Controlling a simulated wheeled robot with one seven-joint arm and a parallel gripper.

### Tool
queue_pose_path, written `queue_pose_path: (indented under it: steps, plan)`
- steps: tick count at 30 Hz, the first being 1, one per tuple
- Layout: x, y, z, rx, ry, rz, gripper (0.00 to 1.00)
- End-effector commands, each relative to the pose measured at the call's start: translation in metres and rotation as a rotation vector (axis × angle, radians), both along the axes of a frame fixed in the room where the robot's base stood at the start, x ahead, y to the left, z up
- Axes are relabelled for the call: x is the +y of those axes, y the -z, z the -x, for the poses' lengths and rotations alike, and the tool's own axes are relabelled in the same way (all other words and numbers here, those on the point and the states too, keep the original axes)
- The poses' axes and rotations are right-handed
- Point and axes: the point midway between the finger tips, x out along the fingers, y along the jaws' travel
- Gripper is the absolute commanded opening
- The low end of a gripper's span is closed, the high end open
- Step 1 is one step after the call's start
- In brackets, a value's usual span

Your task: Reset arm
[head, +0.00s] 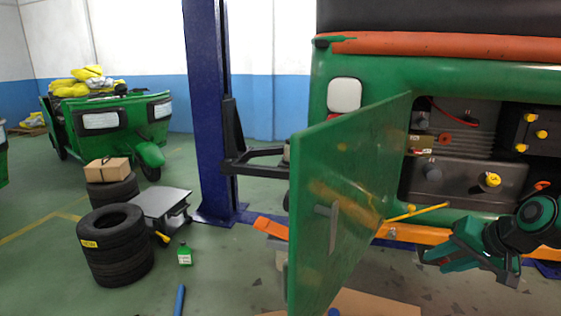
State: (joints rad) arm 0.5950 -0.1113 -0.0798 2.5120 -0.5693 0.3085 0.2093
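My gripper (468,262) is at the lower right, at the end of my teal and black arm, in front of the green rickshaw's (460,85) rear. Its fingers point left and down. I cannot tell how far apart the fingers are, and nothing clearly shows between them. The green rear door (350,190) stands swung open to the left of my gripper, apart from it. The engine bay (465,150) behind it is exposed, with yellow caps and a yellow dipstick-like rod (418,212) at its lower edge.
A blue lift post (208,110) with a black arm stands left of the door. Stacked tyres (115,245), a grey cart (160,205), a green bottle (184,256) and a blue tool (179,300) are on the floor at left. A cardboard sheet (375,303) lies below the door.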

Motion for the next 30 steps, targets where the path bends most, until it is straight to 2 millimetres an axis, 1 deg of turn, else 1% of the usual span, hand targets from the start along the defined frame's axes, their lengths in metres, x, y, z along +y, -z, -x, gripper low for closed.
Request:
queue_pose_path:
  steps: [1,2,3,5,6,8,9,12,15,18,20,30]
  plan:
    - [0.000,0.001,0.022,0.061,-0.025,0.058,0.30]
    - [-0.002,0.002,0.036,0.103,-0.037,0.088,0.30]
    - [-0.006,0.003,0.055,0.158,-0.046,0.124,0.30]
    - [-0.010,0.004,0.086,0.242,-0.057,0.170,0.30]
    - [-0.014,0.003,0.106,0.295,-0.061,0.193,0.30]
    - [-0.018,0.000,0.135,0.367,-0.061,0.220,0.30]
    - [-0.019,-0.003,0.153,0.411,-0.059,0.229,0.30]
    - [-0.021,-0.008,0.191,0.504,-0.052,0.237,0.30]
    - [-0.021,-0.012,0.217,0.563,-0.043,0.232,0.30]
    - [-0.022,-0.014,0.231,0.596,-0.038,0.227,0.30]
    - [-0.022,-0.015,0.234,0.603,-0.037,0.224,0.30]
    - [-0.022,-0.014,0.235,0.605,-0.035,0.224,0.30]
